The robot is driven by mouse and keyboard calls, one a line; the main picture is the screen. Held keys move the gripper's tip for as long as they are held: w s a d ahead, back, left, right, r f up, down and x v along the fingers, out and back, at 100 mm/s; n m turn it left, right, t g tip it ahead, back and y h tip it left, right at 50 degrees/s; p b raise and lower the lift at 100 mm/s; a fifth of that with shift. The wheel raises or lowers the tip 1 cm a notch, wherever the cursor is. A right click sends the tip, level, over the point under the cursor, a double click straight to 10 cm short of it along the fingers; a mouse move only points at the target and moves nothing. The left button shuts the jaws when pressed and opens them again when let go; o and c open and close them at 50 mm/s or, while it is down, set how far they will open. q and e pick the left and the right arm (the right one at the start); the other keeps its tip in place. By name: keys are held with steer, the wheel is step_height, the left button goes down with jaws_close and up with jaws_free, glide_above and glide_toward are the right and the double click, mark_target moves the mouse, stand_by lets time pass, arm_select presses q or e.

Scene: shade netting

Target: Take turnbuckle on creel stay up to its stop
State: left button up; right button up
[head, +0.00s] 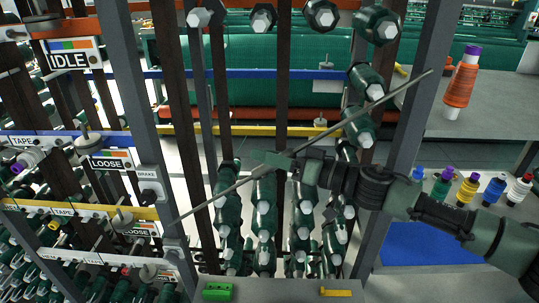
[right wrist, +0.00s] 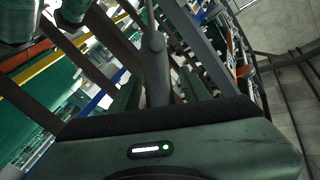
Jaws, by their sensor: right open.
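The creel stay (head: 375,106) is a thin grey rod running diagonally from lower left to upper right across the dark creel frame. The turnbuckle (head: 277,161) appears as a thicker grey-green piece near the middle of the stay, partly hidden by my gripper. My right gripper (head: 294,165) comes in from the right and is at the turnbuckle. Its jaws are open; whether they touch it I cannot tell. My left gripper is not in view.
Steel posts (head: 133,90) flank the creel bay. Green yarn packages (head: 264,210) hang behind the stay. Signs read IDLE (head: 70,56) and LOOSE (head: 108,162) at left. An orange cone (head: 462,82) stands on the grey table at right, above several coloured cones. A green block (head: 217,291) lies at front.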

jaws_close()
steer(key=shift+n, duration=0.4)
steer(key=n+g, duration=0.1)
steer(key=n+g+y+b, duration=0.1)
steer(key=n, duration=0.1)
steer(key=n+g+y+b, duration=0.1)
steer(key=shift+s+a+n+g, duration=0.1)
steer(key=shift+s+n+g, duration=0.2)
steer(key=shift+s+r+n+g+y+b, duration=0.1)
steer(key=shift+n+g+y+b, duration=0.1)
steer(key=shift+n+g+b, duration=0.5)
steer(key=shift+s+n+g+y+b, duration=0.15)
steer(key=shift+n+g+y+b, duration=0.1)
steer(key=shift+n+g, duration=0.7)
steer(key=shift+s+r+n+g+y+b, duration=0.15)
steer(key=shift+n+g+b, duration=0.35)
steer(key=shift+n, duration=0.65)
steer(key=shift+f, duration=0.1)
jaws_free()
steer(key=shift+a, duration=0.15)
